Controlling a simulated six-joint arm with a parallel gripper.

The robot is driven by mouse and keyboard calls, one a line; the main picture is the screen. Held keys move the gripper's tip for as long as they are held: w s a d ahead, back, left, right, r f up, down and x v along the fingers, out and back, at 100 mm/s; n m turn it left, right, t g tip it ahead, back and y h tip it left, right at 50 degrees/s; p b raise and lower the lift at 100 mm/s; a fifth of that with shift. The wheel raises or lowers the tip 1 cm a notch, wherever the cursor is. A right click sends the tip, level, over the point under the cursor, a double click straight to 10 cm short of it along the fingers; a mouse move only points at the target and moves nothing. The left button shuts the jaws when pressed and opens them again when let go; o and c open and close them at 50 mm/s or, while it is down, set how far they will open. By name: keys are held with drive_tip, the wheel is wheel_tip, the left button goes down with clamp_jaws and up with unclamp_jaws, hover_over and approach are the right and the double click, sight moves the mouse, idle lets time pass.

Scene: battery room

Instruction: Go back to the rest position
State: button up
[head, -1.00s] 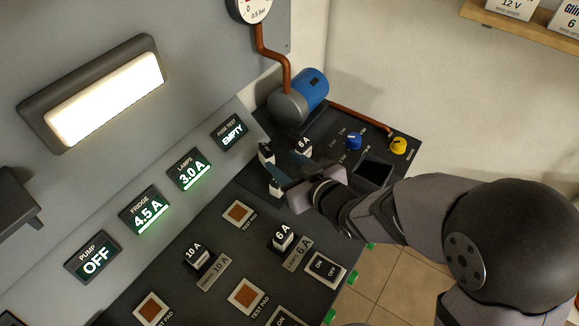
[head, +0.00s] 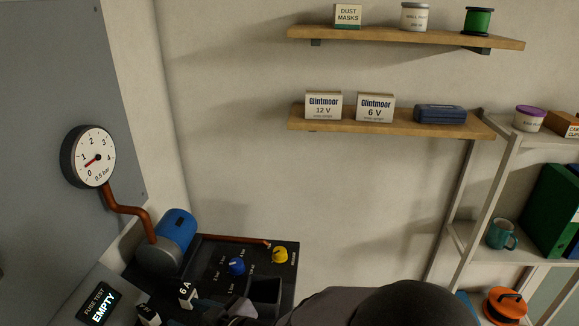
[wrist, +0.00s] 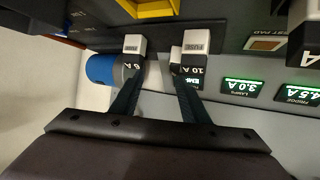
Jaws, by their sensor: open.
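My gripper (wrist: 158,84) is open in the wrist view, its two dark fingers apart with nothing held between them. A white-topped 6 A fuse (wrist: 134,50) stands beyond the left finger, and a 10 A fuse (wrist: 196,58) beyond the right one. I cannot tell whether either finger touches a fuse. In the head view the 6 A fuse (head: 187,292) and the other fuse (head: 149,315) show at the bottom left, next to the gripper. My arm fills the bottom edge there and the fingers are mostly cut off.
The blue pump (head: 174,233) with its copper pipe stands behind the fuses. Blue (head: 237,266) and yellow (head: 280,255) knobs sit on the dark panel. The fuse test display (head: 101,304) reads EMPTY. Shelves (head: 400,122) hang on the back wall; the wall below is bare.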

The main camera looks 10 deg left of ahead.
drive_tip(key=w+d+f+m+h+p, duration=0.1)
drive_tip(key=w+d+m+h, duration=0.15)
drive_tip(key=d, duration=0.65)
drive_tip(key=w+d+m+h+p, duration=0.15)
drive_tip(key=d+h, duration=0.25)
drive_tip(key=d, duration=0.5)
drive_tip(key=w+d+f+m+h+p, duration=0.1)
drive_tip(key=w+d+m+h, duration=0.15)
drive_tip(key=d, duration=0.65)
drive_tip(key=s+d+m+g+h, duration=0.2)
drive_tip(key=s+d+m+g, duration=0.3)
drive_tip(key=s+d, duration=0.8)
drive_tip(key=shift+s+d+f+m+g, duration=0.25)
drive_tip(key=shift+s+f+m+g, duration=0.3)
drive_tip(key=shift+s, duration=0.4)
